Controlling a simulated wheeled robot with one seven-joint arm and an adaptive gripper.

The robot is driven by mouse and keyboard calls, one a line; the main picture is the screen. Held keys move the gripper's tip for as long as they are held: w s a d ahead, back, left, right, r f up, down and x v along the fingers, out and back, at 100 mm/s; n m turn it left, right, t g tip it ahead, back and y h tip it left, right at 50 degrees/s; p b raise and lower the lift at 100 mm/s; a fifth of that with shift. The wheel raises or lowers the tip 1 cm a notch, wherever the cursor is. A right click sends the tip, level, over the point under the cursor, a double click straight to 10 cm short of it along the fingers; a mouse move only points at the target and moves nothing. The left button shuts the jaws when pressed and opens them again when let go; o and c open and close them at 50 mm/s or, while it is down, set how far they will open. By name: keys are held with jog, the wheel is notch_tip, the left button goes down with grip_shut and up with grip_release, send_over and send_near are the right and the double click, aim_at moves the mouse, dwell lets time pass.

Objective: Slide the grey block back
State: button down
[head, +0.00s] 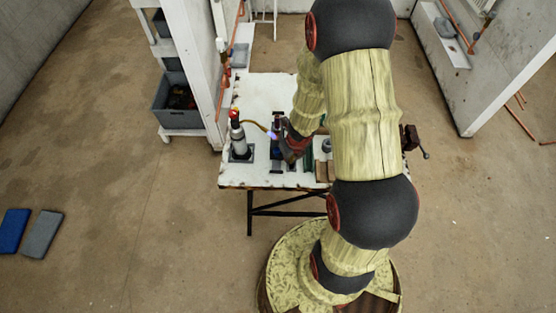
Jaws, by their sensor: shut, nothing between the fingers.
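My gripper (287,157) is low over the white-topped table in the head view, to the left of my arm. Its fingers are shut with nothing visible between them. Beside it on the left is a small dark fixture (277,142) on the tabletop, with a bluish part near the fingers. I cannot make out a grey block clearly there; my gripper and arm cover part of that area. Whether my fingers touch anything is too small to tell.
A torch-like canister with a red top (236,136) stands left on the table (262,92), its hose reaching toward my gripper. A vise (410,139) is at the right edge. A blue pad (13,230) and grey pad (42,233) lie on the floor. The table's back left is clear.

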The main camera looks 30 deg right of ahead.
jog(key=b+x, duration=0.4)
jog(key=x, duration=0.5)
jog(key=shift+f+b, duration=0.25)
jog(key=shift+b, duration=0.05)
jog(key=shift+w+d+f, duration=0.1)
jog(key=shift+w+f, duration=0.1)
jog(key=shift+w, duration=0.5)
jog(key=shift+w+d+f+p, duration=0.1)
jog(key=shift+w+d+p, duration=0.1)
jog(key=shift+w+p, duration=0.95)
jog(key=shift+w+b, duration=0.3)
jog(key=shift+w, duration=0.1)
